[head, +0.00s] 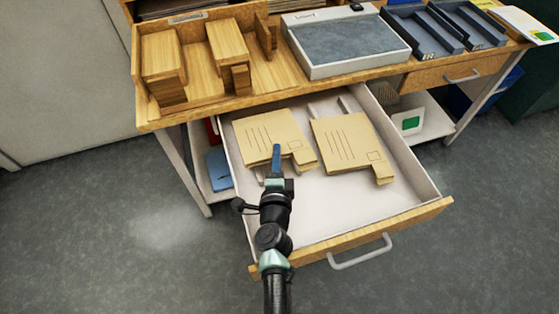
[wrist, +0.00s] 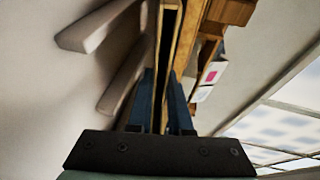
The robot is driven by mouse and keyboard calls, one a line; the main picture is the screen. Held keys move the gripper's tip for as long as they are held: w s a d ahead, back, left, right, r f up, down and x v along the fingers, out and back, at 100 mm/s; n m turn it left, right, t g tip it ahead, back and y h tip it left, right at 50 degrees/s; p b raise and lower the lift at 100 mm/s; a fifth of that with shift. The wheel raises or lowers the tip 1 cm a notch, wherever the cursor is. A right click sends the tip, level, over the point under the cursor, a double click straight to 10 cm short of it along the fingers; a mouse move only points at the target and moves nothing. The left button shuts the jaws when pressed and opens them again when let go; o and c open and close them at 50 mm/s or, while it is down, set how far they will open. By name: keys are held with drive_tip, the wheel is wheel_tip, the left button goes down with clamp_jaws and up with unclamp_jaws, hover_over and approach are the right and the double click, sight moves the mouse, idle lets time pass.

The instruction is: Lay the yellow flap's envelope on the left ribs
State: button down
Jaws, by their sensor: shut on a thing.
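Two tan envelopes show in the open white drawer (head: 335,210): the left envelope (head: 265,135) and the right envelope (head: 345,143). Both have printed lines and a small box on the upper face. No yellow flap can be made out, so I cannot tell which one bears it. My gripper (head: 276,162), with blue fingers, is shut on the near edge of the left envelope. In the wrist view the envelope's edge (wrist: 164,65) stands between my fingers (wrist: 162,105). Pale ribs (head: 326,108) show behind the right envelope; those on the left are mostly hidden. Two ribs (wrist: 120,72) show in the wrist view.
The desk above holds a wooden sorter (head: 165,55), a grey-topped tray (head: 348,45) and dark trays (head: 425,30). The drawer's wooden front (head: 410,220) and side walls bound the space. The drawer floor in front of the envelopes is clear.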

drive_tip(key=shift+w+f, duration=0.1)
drive_tip(key=shift+w, duration=0.05)
drive_tip(key=c, duration=0.8)
unclamp_jaws()
drive_tip(key=shift+o, duration=0.2)
drive_tip(key=s+r+p, duration=0.1)
drive_tip(key=s+r, duration=0.1)
drive_tip(key=s, duration=1)
drive_tip(key=shift+s+a+r+p, duration=0.15)
drive_tip(key=shift+s+r+p, duration=0.1)
drive_tip(key=shift+s+p, duration=0.15)
